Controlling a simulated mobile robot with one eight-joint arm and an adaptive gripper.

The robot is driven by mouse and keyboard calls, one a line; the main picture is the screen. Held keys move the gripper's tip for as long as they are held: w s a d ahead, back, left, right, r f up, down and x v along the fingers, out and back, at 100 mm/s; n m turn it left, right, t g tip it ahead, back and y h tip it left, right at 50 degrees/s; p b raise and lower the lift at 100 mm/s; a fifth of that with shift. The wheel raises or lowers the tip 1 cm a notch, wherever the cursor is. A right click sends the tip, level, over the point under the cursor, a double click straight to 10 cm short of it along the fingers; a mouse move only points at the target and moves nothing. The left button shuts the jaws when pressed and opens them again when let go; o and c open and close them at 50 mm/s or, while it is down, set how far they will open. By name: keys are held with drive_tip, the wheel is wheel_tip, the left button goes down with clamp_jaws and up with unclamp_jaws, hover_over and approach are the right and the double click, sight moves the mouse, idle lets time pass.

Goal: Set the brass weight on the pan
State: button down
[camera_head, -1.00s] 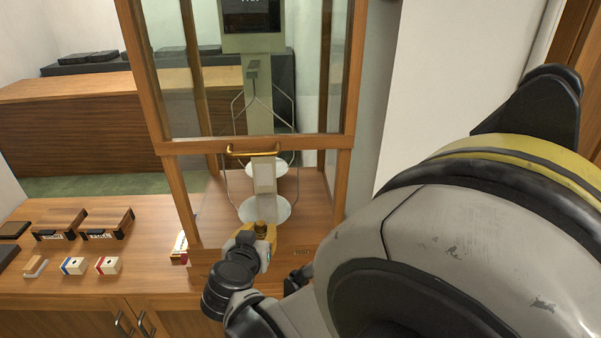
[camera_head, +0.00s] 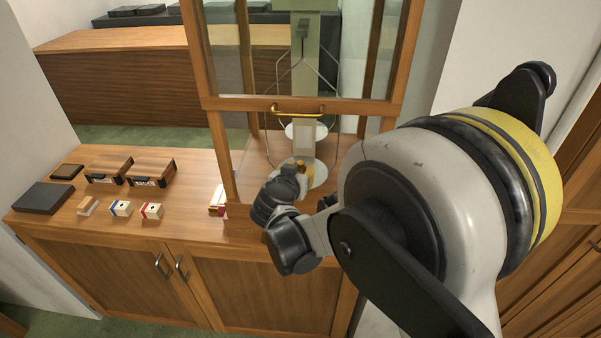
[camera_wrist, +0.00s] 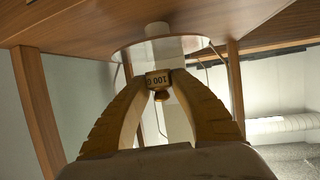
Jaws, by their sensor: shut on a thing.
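The brass weight (camera_head: 301,163) is small and knobbed. In the wrist view the weight (camera_wrist: 158,80) carries a "100" label and sits between the two tan fingertips. My gripper (camera_wrist: 158,84) is shut on it; in the head view my gripper (camera_head: 297,171) is partly hidden by my wrist. The front pale round pan (camera_head: 318,174) of the balance is just right of and behind the weight. In the wrist view the pan (camera_wrist: 130,53) is close beyond the weight. I cannot tell whether they touch.
A wooden glass case surrounds the balance, its front panel raised, with a brass handle (camera_head: 297,112) above my gripper. A second pan (camera_head: 305,131) hangs behind. Small blocks (camera_head: 121,208), wooden boxes (camera_head: 151,171) and a dark slab (camera_head: 44,198) lie left on the counter.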

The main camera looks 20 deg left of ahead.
drive_tip(key=w, duration=0.2)
drive_tip(key=shift+w+a+f, duration=0.2)
drive_tip(key=shift+w+a, duration=0.1)
drive_tip(key=shift+w+f, duration=0.15)
drive_tip(key=shift+f, duration=0.2)
drive_tip(key=shift+f+b, duration=0.75)
drive_tip(key=shift+b, duration=0.15)
drive_tip(key=c, duration=0.6)
unclamp_jaws()
drive_tip(key=shift+r, duration=0.1)
